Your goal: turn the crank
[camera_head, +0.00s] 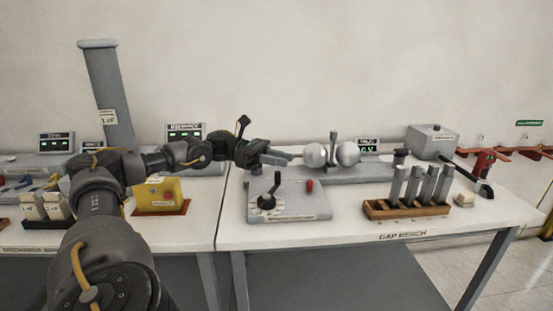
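The sphere-gap device on the gap bench has two pale metal spheres (331,154) above a long grey base (370,172). A black bar with a knobbed end (480,185) at its right looks like the crank; its link to the device is hard to make out. My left gripper (284,157) is left of the spheres, above the back of the bench and far from that bar. Its fingers are small and seen side-on, so I cannot tell whether it is open or holds anything. My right gripper is out of view.
A grey panel with a black lever (268,201) and red button stands in front of my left gripper. A wooden rack of metal bars (405,208), a grey box (431,142) and a red fixture (487,160) are at the right. A yellow box (159,194) is left.

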